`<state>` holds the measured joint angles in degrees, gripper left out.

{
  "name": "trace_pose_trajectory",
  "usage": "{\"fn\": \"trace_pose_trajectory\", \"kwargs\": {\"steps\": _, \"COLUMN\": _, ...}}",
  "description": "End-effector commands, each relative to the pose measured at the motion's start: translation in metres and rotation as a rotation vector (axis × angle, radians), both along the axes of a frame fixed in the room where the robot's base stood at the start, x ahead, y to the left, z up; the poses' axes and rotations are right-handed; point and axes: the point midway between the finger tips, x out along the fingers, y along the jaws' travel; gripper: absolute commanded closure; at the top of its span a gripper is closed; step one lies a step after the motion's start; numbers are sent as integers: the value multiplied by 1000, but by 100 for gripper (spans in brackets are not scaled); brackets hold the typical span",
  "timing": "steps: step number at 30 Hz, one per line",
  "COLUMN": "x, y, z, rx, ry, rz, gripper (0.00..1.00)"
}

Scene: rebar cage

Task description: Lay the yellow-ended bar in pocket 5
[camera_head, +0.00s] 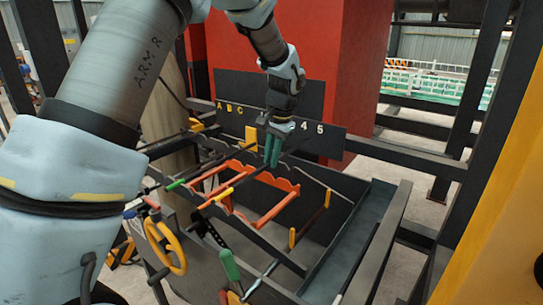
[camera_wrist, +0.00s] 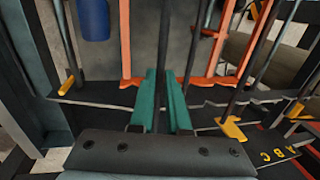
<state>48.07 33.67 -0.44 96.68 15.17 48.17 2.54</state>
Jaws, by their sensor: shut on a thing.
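My gripper (camera_head: 272,150), with green fingers, points down over the middle of the rack. It is shut on a dark bar whose yellow end (camera_head: 223,194) reaches toward the lower left in the head view. In the wrist view the dark bar (camera_wrist: 164,50) runs up between the green fingers (camera_wrist: 164,100); its yellow end is not seen there. The bar lies above the orange notched frame (camera_head: 272,212); I cannot tell if it touches it.
A green-ended bar (camera_head: 176,184) lies to the left. Another bar (camera_head: 312,220) with yellow pieces stands on the right side of the rack. A yellow ring (camera_head: 166,246) is at the front left.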

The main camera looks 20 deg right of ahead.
Motion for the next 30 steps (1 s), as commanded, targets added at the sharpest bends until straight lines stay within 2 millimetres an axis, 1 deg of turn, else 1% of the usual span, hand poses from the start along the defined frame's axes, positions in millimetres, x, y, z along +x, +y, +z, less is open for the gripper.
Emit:
{"fn": "trace_pose_trajectory", "kwargs": {"steps": 1, "x": 0, "y": 0, "z": -6, "rx": -1, "ry": 0, "rz": 0, "gripper": 100}}
{"fn": "trace_pose_trajectory", "kwargs": {"steps": 3, "x": 0, "y": 0, "z": -10, "rx": -1, "ry": 0, "rz": 0, "gripper": 100}}
{"fn": "trace_pose_trajectory", "kwargs": {"steps": 21, "x": 0, "y": 0, "z": -48, "rx": -1, "ry": 0, "rz": 0, "gripper": 100}}
{"fn": "trace_pose_trajectory", "kwargs": {"steps": 30, "x": 0, "y": 0, "z": -58, "rx": -1, "ry": -1, "rz": 1, "gripper": 100}}
